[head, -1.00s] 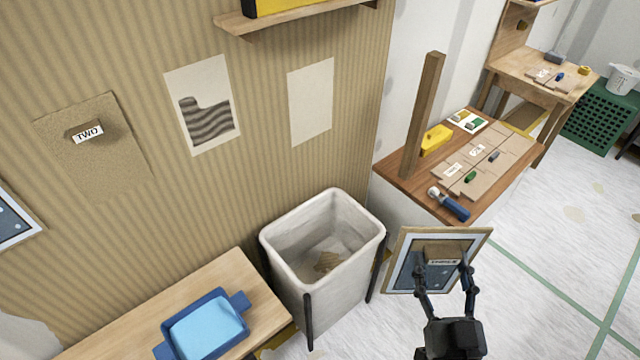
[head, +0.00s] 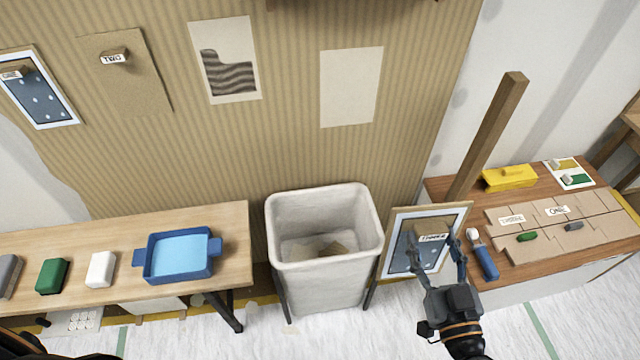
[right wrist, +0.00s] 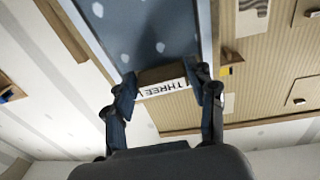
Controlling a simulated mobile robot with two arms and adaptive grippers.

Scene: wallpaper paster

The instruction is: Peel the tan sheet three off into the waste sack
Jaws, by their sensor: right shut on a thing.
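My right gripper (head: 437,262) is shut on the brown block handle labelled THREE (head: 432,238). The handle sits on a framed dark blue panel with white spots (head: 408,262), which my gripper holds upright just right of the waste sack. The right wrist view also shows the fingers (right wrist: 165,95) on either side of the THREE label (right wrist: 163,90). The waste sack (head: 325,290) is a pale open-topped bin on dark legs, with a crumpled tan piece (head: 334,248) inside. No tan sheet shows on the held panel's visible face. My left gripper is not in view.
On the striped wall hang a tan sheet labelled TWO (head: 125,80), a similar spotted panel labelled ONE (head: 40,95), a wavy-print sheet (head: 225,60) and a plain pale patch (head: 350,87). A bench with a blue tray (head: 180,270) stands left; a cluttered bench (head: 480,262) stands right.

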